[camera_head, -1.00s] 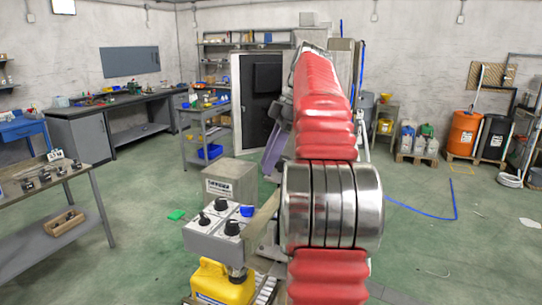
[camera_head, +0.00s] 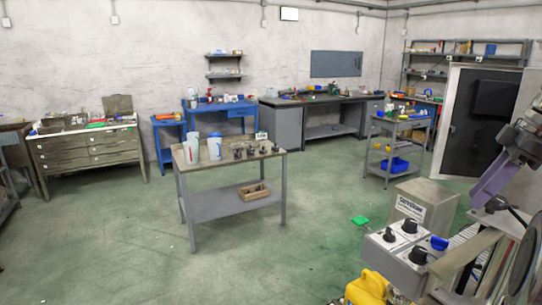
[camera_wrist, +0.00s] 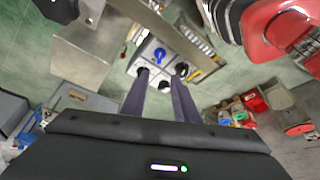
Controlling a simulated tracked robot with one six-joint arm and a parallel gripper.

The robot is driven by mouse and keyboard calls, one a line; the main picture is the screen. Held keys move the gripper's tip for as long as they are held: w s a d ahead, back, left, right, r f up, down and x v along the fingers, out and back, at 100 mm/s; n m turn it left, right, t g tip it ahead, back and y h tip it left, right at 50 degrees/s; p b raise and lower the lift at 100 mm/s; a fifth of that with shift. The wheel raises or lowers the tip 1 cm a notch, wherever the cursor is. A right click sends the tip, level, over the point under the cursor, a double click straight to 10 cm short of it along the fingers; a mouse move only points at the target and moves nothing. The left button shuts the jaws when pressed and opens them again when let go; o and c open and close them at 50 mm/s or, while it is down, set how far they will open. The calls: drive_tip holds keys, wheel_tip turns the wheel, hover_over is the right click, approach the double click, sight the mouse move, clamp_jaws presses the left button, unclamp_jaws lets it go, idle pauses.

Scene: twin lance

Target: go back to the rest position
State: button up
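My gripper (camera_wrist: 159,77) shows in the wrist view. Its two long purple-grey fingers are apart and parallel, with nothing held between them. The fingers point toward a light panel with dark and blue knobs, which lies beyond the tips; whether they touch it I cannot tell. In the head view, a purple part of my gripper (camera_head: 495,180) shows at the right edge, above and right of the knob box. The rest of my arm is mostly cut off by that edge.
A grey metal table (camera_head: 232,203) with white-and-blue cups stands mid-left on the green floor. A trolley (camera_head: 401,128), a long workbench (camera_head: 325,100) and a blue bench (camera_head: 222,108) stand behind. A drawer cabinet (camera_head: 90,150) is at left. Open floor lies in front.

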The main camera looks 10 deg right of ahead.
drive_tip(key=s+a+f+m+h, duration=0.1)
drive_tip(key=a+f+m, duration=0.2)
drive_tip(key=a, duration=0.8)
drive_tip(key=a+f+m+h, duration=0.1)
drive_tip(key=a+f+m, duration=0.1)
drive_tip(key=a, duration=0.8)
drive_tip(key=s+a+f+m+t+h, duration=0.1)
drive_tip(key=s+a+f+m, duration=0.3)
drive_tip(key=s+a+f, duration=0.8)
wheel_tip(320, 180, down, 4)
drive_tip(key=shift+a+m+t, duration=0.4)
drive_tip(key=shift+a+t, duration=0.5)
drive_tip(key=shift+a, duration=0.2)
